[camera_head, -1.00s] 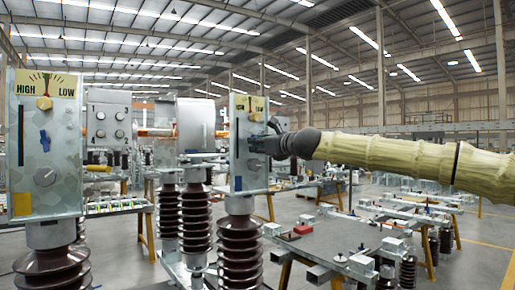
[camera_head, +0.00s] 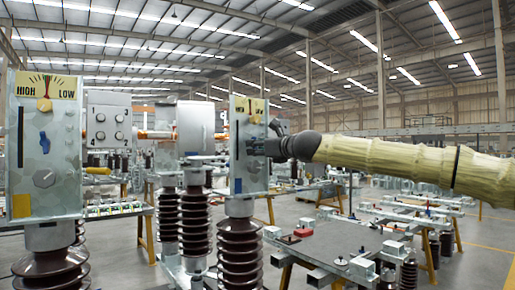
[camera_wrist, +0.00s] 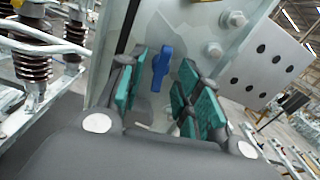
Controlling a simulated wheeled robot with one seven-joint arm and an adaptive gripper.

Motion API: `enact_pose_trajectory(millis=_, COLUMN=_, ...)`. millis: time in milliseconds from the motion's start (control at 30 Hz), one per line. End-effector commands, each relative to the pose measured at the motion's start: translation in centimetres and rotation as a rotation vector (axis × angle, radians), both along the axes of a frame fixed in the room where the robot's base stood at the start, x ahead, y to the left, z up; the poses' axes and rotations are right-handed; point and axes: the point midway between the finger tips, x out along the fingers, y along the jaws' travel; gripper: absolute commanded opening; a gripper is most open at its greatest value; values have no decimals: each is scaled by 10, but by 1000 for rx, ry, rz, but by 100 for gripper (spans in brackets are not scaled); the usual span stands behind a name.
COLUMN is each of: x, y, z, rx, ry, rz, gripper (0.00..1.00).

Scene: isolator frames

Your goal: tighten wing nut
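The blue wing nut (camera_wrist: 162,67) sits on a grey metal panel (camera_wrist: 150,105), seen in the wrist view between the green-padded fingers of my gripper (camera_wrist: 158,92). The fingers stand apart on both sides of it, with visible gaps, and appear not to touch it. In the head view my gripper (camera_head: 271,146) is at the right side of the middle panel (camera_head: 238,172), and the wing nut there is hidden from sight. A similar blue knob (camera_head: 45,142) shows on the near left panel (camera_head: 62,165).
The panels stand on brown ribbed insulators (camera_head: 240,250). A grey box with several knobs (camera_head: 108,121) stands behind. In the wrist view, bolts (camera_wrist: 213,50) protrude near the right fingers.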

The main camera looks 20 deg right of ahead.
Motion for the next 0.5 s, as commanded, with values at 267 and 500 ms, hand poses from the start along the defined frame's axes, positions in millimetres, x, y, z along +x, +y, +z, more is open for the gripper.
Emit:
enact_pose_trajectory(millis=267, x=-6, y=-2, z=1, rx=1, ry=-2, rz=0, gripper=34)
enact_pose_trajectory(millis=500, x=-37, y=-14, z=2, rx=2, ry=-2, rz=1, gripper=34)
